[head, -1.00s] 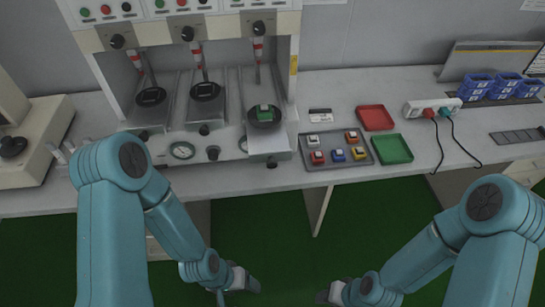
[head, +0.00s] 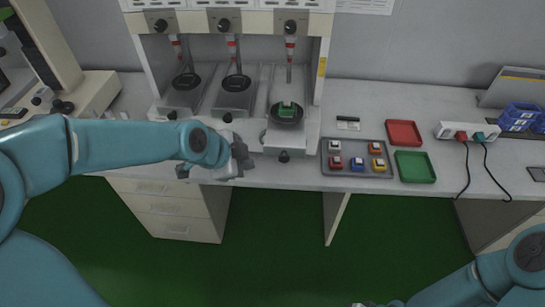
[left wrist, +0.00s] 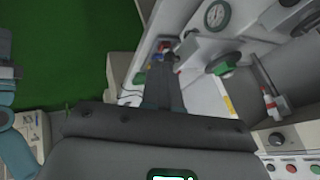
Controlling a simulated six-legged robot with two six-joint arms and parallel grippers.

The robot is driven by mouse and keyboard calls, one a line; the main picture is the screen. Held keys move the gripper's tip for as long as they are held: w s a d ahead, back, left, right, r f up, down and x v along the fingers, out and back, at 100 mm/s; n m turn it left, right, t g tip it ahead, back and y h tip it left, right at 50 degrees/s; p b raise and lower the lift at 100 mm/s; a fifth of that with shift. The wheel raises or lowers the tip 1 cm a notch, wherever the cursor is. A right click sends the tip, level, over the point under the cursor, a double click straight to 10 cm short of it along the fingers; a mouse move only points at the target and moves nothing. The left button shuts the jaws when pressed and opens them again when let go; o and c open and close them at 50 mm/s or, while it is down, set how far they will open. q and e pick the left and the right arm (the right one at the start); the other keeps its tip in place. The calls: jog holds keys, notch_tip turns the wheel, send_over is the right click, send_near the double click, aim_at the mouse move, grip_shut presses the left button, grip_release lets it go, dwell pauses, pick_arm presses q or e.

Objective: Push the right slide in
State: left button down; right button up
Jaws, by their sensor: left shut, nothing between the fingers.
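The right slide (head: 288,134) of the three-bay test machine sticks out past the machine's front face. It carries a round black plate (head: 285,117) with a green piece (head: 286,108) on it. A dark knob (head: 284,156) sits on its front. My left gripper (head: 243,158) is shut and empty, just left of the slide's front end and apart from it in the head view. Its dark fingers (left wrist: 168,82) show closed together in the left wrist view. My right gripper (head: 362,304) is mostly cut off at the bottom edge, so its jaws cannot be judged.
The middle slide (head: 233,99) and left slide (head: 185,93) sit further back. A grey tray (head: 345,172) of colored switches lies right of the machine, beside a red tray (head: 403,132) and green tray (head: 414,166). A power strip (head: 452,130) has cables hanging over the bench edge.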

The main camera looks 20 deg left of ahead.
pick_arm(q)
jog(key=w+f+p, duration=0.2)
jog(key=w+f, duration=0.5)
jog(key=w, duration=0.3)
jog(key=shift+p, duration=0.3)
pick_arm(e)
jog(key=shift+w+d+r, duration=0.1)
jog(key=shift+w+r, duration=0.1)
jog(key=shift+r, duration=1.05)
pick_arm(q)
jog(key=shift+s+d+m, duration=0.1)
jog(key=shift+d+m, duration=0.1)
jog(key=shift+m, duration=0.1)
pick_arm(e)
jog(key=shift+d, duration=0.1)
jog(key=shift+f, duration=0.1)
